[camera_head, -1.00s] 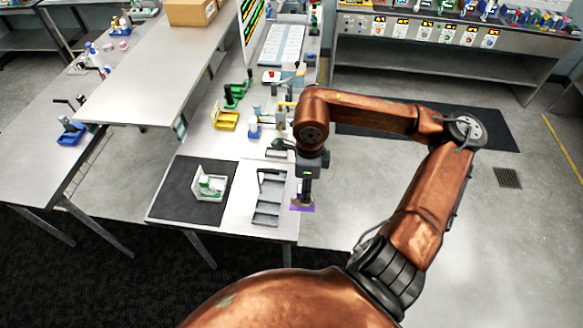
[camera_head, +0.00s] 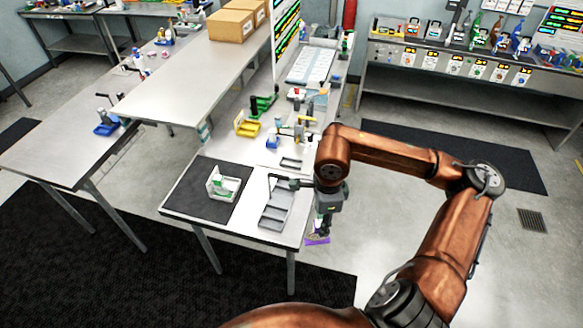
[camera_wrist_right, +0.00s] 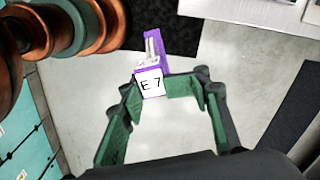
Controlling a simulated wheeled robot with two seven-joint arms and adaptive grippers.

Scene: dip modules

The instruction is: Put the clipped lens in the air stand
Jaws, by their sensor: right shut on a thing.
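My right gripper (camera_head: 321,226) is past the right edge of the near table, by its front corner, pointing down. It is shut on a purple piece (camera_head: 317,240). In the right wrist view the purple piece (camera_wrist_right: 154,42) carries a white label reading "E 7" and a pale part behind it, at the tips of the green fingers (camera_wrist_right: 168,88). I cannot tell whether it is the clipped lens. A grey compartmented rack (camera_head: 275,207) stands on the table left of the gripper. I cannot make out which thing is the air stand. My left gripper is not in view.
A white holder with a green part (camera_head: 222,184) stands on a black mat (camera_head: 185,192). A yellow bin (camera_head: 248,128), a green fixture (camera_head: 263,103) and a small blue item (camera_head: 272,143) stand farther back. Open floor (camera_head: 385,235) lies right of the table.

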